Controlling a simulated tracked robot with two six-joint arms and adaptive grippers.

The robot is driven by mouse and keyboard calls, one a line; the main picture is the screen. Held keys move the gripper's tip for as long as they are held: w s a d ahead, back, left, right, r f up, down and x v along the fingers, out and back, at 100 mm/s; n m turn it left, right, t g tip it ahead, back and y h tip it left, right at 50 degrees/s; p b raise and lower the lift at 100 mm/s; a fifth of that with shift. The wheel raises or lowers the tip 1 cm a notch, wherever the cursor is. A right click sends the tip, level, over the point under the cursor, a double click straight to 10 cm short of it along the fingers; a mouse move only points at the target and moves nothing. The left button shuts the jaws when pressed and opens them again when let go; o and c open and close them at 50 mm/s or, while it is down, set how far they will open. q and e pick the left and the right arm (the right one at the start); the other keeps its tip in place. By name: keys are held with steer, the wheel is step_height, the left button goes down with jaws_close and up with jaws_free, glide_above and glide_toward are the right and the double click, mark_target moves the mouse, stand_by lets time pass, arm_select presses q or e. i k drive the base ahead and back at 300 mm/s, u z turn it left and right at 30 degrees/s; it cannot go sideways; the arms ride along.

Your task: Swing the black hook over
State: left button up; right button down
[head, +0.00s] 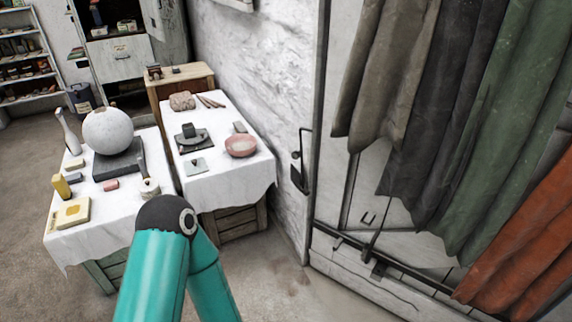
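A white panelled door or cabinet front (352,262) fills the right side of the head view, partly covered by hanging cloths. A black metal fitting with a bent bar (302,160) is at its left edge, by the wall. A small dark U-shaped piece (368,217) sits on the white panel, and a thin dark rod runs down beside it. I cannot tell which of these is the black hook. One teal arm of mine with a dark joint rises from the bottom, left of the door. Neither gripper is in view.
Grey-brown, dark grey, green and orange cloths (481,115) hang over the door. Two white-clothed tables stand at the left, with a plaster sphere (108,131), a pink bowl (241,146) and small items. Floor (285,285) is clear between the tables and door.

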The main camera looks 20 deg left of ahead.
mark_target(295, 155)
steer(key=u, duration=0.2)
steer(key=k, duration=0.2)
steer(key=z, duration=0.75)
steer(key=i, duration=1.15)
steer(key=u, duration=0.45)
